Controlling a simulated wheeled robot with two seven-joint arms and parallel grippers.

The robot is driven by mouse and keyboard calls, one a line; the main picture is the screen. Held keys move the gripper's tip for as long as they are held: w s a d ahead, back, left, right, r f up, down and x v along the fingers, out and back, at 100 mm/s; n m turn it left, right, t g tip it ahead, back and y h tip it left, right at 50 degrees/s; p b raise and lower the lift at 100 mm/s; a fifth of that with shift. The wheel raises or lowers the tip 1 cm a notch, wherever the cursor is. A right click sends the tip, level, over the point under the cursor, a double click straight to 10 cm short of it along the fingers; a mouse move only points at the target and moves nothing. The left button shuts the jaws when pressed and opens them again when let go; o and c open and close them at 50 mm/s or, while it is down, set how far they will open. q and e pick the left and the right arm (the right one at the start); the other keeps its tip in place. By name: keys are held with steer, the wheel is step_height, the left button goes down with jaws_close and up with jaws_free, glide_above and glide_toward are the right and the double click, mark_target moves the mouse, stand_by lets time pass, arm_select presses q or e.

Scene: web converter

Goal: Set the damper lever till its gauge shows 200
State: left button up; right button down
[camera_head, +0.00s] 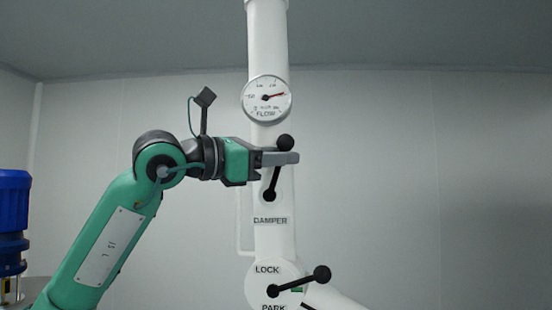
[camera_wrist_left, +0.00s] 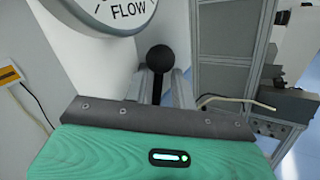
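The damper lever (camera_head: 271,184) is a black rod with a ball knob, on a white column above the DAMPER label (camera_head: 270,220). It leans a little right of upright, knob at the top. My left gripper (camera_head: 281,159) reaches in from the left and is shut on the rod just below the knob. In the left wrist view the black knob (camera_wrist_left: 159,58) shows between the grey fingers (camera_wrist_left: 157,90). My right gripper is not in view.
A second black lever (camera_head: 300,283) sits lower on the column, between LOCK and PARK labels, its knob to the right. A blue machine (camera_head: 12,205) stands at the far left. The left wrist view shows a grey metal frame (camera_wrist_left: 230,60) at the right.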

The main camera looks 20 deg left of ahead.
arm_select(q)
steer(key=shift+s+a+r, duration=0.1)
steer(key=shift+s+r, duration=0.1)
steer(key=shift+r, duration=0.15)
